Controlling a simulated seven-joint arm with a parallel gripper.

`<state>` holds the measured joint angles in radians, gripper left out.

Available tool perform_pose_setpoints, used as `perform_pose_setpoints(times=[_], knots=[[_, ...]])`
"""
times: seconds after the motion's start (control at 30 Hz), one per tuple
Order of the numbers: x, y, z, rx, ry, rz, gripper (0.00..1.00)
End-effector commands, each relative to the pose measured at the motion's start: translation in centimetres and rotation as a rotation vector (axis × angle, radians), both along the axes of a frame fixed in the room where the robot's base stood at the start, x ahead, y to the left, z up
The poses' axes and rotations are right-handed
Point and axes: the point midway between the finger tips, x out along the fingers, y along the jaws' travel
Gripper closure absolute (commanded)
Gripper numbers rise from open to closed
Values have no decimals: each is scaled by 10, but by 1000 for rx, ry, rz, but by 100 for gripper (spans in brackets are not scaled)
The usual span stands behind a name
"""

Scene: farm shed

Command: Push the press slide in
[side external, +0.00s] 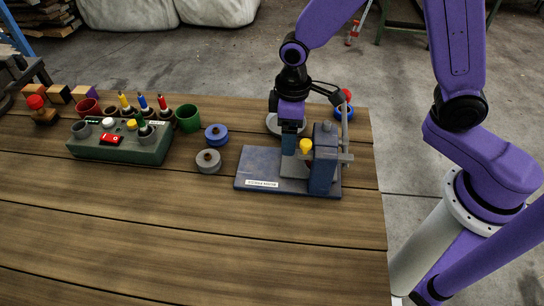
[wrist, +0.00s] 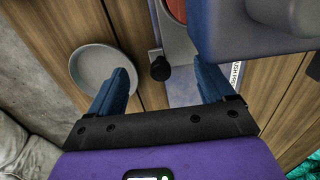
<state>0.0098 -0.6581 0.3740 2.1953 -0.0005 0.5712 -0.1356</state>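The press has a dark blue base plate (side external: 258,168) with a white label and a tall blue block (side external: 325,165) at its right. My gripper (side external: 290,150) points down behind the base, left of the block. In the wrist view my gripper (wrist: 165,78) has its blue fingers apart. A black knob (wrist: 160,68) on a short bar shows between them, and contact is unclear. The blue block (wrist: 260,22) fills the upper right.
A grey dish (wrist: 98,66) lies beside the press. Blue (side external: 216,134) and grey (side external: 208,160) discs with knobs stand to the left. Further left are a green cup (side external: 188,118) and a green control box (side external: 120,148). The front of the table (side external: 200,235) is clear.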

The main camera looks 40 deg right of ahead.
Motion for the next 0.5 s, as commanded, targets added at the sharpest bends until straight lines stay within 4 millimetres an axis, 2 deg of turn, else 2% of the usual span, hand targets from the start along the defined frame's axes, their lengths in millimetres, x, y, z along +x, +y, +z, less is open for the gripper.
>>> perform_pose_setpoints(times=[0.3, 0.5], knots=[[0, 0, 1, 0, 0, 1, 0], [0, 1, 13, 1, -1, 1, 0]])
